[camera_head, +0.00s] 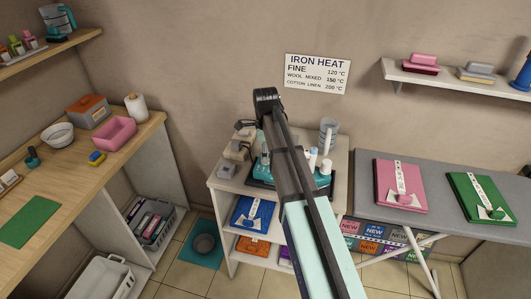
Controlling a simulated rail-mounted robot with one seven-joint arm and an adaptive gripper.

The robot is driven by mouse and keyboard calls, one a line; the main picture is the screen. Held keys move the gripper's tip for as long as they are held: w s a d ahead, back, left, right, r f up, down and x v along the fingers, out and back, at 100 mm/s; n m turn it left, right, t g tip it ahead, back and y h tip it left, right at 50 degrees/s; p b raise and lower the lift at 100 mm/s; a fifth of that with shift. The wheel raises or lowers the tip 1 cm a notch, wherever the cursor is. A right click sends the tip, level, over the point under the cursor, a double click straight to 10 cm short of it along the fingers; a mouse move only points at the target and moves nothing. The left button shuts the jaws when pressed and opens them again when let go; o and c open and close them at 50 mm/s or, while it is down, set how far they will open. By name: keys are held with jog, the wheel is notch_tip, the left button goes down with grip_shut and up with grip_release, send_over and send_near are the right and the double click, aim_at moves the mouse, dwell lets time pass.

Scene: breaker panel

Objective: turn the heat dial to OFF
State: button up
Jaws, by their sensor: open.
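My arm reaches up from the lower right across the shelf unit. My gripper (267,98) seems to be its dark far end, in front of the wall above the unit. Its fingers are hard to make out, and nothing shows held in it. A teal appliance (263,168), perhaps the iron or its station, stands on the unit's top on a dark base, partly hidden behind my arm. I cannot make out the heat dial or its setting. The IRON HEAT sign (317,74) on the wall lists FINE 120, WOOL MIXED 150 and COTTON LINEN 200 °C.
Small grey boxes (237,150) stand left on the unit's top; bottles and grey cups (328,130) stand right. An ironing board (450,174) with pink and green folded cloths is at right. A wooden counter (60,175) with bowls is at left. A wall shelf (450,81) hangs upper right.

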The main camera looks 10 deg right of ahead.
jog(key=shift+f, duration=0.55)
jog(key=c, duration=1.2)
jog(key=shift+o, duration=0.2)
jog(key=shift+n, duration=0.4)
grip_shut()
jog(key=shift+n, duration=2.5)
